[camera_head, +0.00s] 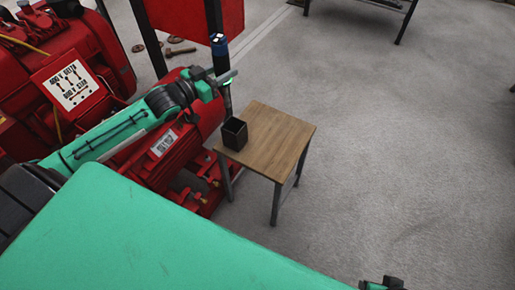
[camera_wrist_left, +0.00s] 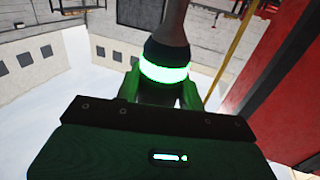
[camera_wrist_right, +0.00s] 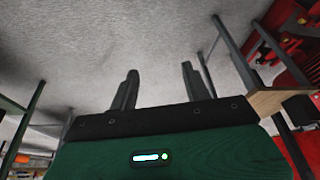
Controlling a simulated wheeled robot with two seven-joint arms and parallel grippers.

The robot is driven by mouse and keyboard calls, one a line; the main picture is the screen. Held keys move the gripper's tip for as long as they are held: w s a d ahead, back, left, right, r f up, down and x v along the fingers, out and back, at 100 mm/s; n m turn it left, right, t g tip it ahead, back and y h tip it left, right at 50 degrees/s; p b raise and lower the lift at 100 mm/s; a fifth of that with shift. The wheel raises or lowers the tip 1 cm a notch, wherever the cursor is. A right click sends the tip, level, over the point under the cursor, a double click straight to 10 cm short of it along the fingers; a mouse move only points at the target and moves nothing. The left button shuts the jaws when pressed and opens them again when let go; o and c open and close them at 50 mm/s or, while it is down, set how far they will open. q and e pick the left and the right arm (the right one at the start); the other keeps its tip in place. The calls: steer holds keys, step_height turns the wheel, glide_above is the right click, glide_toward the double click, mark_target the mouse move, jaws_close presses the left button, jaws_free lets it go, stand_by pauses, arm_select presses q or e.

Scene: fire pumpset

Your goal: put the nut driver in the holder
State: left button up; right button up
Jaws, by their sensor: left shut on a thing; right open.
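The nut driver (camera_head: 220,55), dark with a blue top, stands roughly upright at my left gripper (camera_head: 222,80) in the head view. In the left wrist view, my left gripper (camera_wrist_left: 160,95) is shut on it; a grey tapered part (camera_wrist_left: 172,27) and a bright green band show. Its lower end is hard to make out. The holder (camera_head: 235,134), a black open-topped box, stands on the left part of the small wooden table, below and slightly right of the left gripper. My right gripper (camera_wrist_right: 158,72) is open and empty in the right wrist view.
The wooden table (camera_head: 275,140) is otherwise bare. Red pump machinery (camera_head: 165,150) stands close on its left, under my left arm. Several brown tools (camera_head: 178,51) lie on the floor behind. A red panel (camera_head: 228,16) stands at the back. The grey floor to the right is clear.

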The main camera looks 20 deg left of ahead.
mark_target(221, 87)
arm_select(q)
steer(key=shift+w+d, duration=0.1)
steer(key=shift+d, duration=0.35)
steer(key=shift+d+f, duration=0.25)
step_height(221, 87, down, 4)
steer(key=shift+r+b, duration=0.15)
steer(key=shift+b, duration=0.4)
steer(key=shift+f+b, duration=1.5)
steer(key=shift+f, duration=6.25)
arm_select(e)
steer(key=w+a+t+y, duration=0.2)
steer(key=w+a+t, duration=0.2)
steer(key=a+t, duration=0.1)
steer(key=shift+w+a+f+n+y, duration=0.2)
steer(key=shift+a+n+y, duration=0.15)
steer(key=shift+a, duration=0.35)
arm_select(q)
steer(key=shift+f, duration=0.1)
steer(key=o, duration=1.1)
steer(key=shift+f, duration=0.1)
steer(key=shift+c, duration=0.2)
arm_select(e)
steer(key=shift+r, duration=0.1)
